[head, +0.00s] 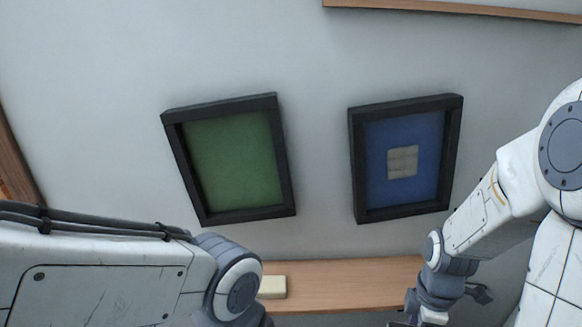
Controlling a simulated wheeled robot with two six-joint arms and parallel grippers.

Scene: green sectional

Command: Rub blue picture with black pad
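The blue picture (428,182) hangs on the wall right of centre, tilted slightly, in a black frame. A grey square patch (403,162) shows in its middle. I cannot make out a black pad. My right arm comes in from the right and reaches down to its wrist below the blue picture, apart from it. The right gripper is largely cut off by the bottom edge, and its fingers cannot be made out. My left arm crosses the lower left, and its gripper is out of view.
A green picture (236,158) in a black frame hangs left of the blue one. A wooden shelf (350,282) runs below, with a cream block (272,287) on it, partly behind my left arm. Another wooden ledge (450,9) is at the upper right. The wall between is bare.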

